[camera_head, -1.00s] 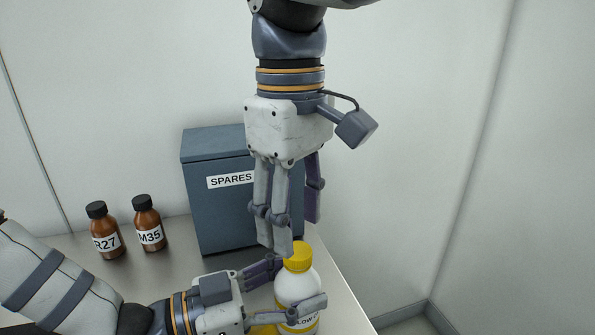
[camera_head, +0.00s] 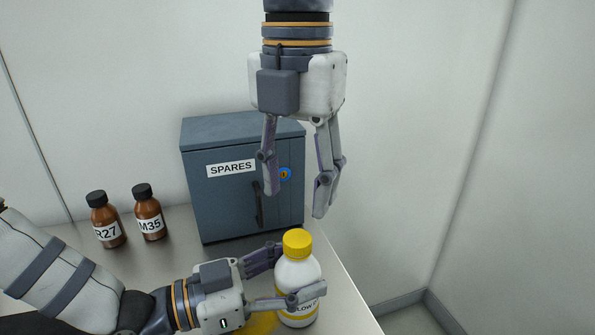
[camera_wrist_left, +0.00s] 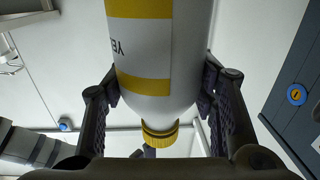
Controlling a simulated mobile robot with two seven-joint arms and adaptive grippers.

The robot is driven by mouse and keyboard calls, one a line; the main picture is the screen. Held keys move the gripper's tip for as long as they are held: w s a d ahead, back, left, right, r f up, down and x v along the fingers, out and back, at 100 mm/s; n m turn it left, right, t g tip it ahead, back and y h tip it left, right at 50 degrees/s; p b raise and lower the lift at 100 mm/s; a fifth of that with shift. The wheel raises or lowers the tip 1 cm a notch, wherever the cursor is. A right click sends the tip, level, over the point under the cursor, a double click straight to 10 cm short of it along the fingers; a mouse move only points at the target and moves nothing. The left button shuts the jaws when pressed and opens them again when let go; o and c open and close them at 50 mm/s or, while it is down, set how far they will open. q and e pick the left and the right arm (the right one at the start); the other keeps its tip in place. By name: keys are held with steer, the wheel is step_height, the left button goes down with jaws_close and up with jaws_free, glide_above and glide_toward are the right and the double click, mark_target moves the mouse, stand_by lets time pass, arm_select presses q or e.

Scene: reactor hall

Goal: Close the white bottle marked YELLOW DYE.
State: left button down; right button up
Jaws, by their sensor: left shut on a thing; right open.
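The white bottle (camera_head: 297,275) stands upright near the table's right edge, its yellow-banded label partly covered by a finger. A yellow cap (camera_head: 298,243) sits on its neck; I cannot tell how tight it is. My left gripper (camera_head: 300,268) is shut on the bottle's body from the left side. In the left wrist view the bottle (camera_wrist_left: 170,65) is between the two fingers, with the cap (camera_wrist_left: 160,136) at its lower end in the picture. My right gripper (camera_head: 296,202) hangs pointing down above the cap, open and empty, clear of it.
A blue-grey SPARES cabinet (camera_head: 225,205) stands behind the bottle. Two brown bottles, R27 (camera_head: 106,222) and M35 (camera_head: 149,214), stand at the left. A yellow patch (camera_head: 262,324) shows beneath my left gripper; what it is, I cannot tell. The table (camera_head: 345,290) ends just right of the bottle.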

mark_target(298, 237)
step_height(298, 237, down, 7)
steer(key=shift+f, duration=0.15)
jaws_close()
steer(key=m, duration=1.1)
steer(key=shift+m, duration=0.3)
steer(key=m, duration=0.4)
steer(key=shift+m, duration=0.4)
steer(key=m, duration=0.3)
steer(key=shift+m, duration=0.4)
steer(key=m, duration=0.6)
